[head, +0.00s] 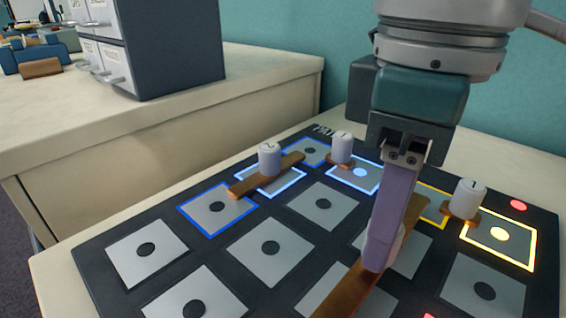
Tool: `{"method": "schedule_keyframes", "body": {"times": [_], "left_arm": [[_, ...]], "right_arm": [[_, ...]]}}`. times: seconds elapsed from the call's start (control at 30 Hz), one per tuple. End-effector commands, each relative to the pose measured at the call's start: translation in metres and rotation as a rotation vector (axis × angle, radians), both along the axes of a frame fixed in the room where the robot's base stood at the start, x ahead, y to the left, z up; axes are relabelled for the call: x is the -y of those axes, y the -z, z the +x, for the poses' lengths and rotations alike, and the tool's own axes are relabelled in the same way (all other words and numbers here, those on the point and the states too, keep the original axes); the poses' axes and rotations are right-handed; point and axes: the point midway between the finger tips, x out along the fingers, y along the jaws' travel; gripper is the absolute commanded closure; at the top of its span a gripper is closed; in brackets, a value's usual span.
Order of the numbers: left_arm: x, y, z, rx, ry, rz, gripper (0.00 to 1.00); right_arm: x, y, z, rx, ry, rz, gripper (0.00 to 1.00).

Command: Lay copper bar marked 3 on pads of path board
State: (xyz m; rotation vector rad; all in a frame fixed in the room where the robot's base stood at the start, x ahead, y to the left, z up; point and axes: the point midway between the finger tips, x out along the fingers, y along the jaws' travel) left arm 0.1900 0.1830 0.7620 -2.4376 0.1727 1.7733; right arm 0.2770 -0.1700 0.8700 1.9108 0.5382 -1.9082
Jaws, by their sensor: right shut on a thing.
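The path board (95,262) is a dark panel with rows of grey pads, lying on a pale table. My right gripper (380,255) points down over its right middle and is shut on the white knob of a copper bar (345,292). The knob is mostly hidden behind the fingers, and its number cannot be read. The bar runs diagonally over pads; I cannot tell whether it touches them. A copper bar with knob 2 (270,159) lies across blue-outlined pads at the upper left. My left gripper is not in view.
Another white-knobbed bar (341,148) stands at the board's back, and one marked 1 (468,198) is at the right by yellow-outlined pads. Red lights (518,205) glow at the right edge. A cream counter (150,125) bears a dark drawer cabinet (170,45) at the left.

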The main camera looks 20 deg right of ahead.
Motion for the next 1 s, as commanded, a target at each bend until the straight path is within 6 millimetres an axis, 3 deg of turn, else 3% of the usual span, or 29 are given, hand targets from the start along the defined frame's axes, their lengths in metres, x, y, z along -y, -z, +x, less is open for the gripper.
{"method": "schedule_keyframes", "body": {"times": [0.07,0.47,0.5,0.77,1.0], "left_arm": [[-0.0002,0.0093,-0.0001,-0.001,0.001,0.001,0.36],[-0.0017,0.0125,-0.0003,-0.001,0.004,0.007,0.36],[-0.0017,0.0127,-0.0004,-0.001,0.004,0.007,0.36],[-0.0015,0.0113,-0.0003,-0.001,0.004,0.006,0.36],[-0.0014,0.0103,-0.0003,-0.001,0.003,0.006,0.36]], "right_arm": [[-0.0003,0.0131,-0.0004,-0.002,0.000,0.001,1.00],[-0.0002,0.0148,0.0002,0.002,0.000,0.001,1.00],[-0.0002,0.0150,-0.0001,0.000,0.000,0.000,0.65],[-0.0002,0.0139,-0.0001,-0.001,0.000,0.001,0.36],[-0.0002,0.0131,-0.0001,-0.001,0.001,0.001,0.36]]}}
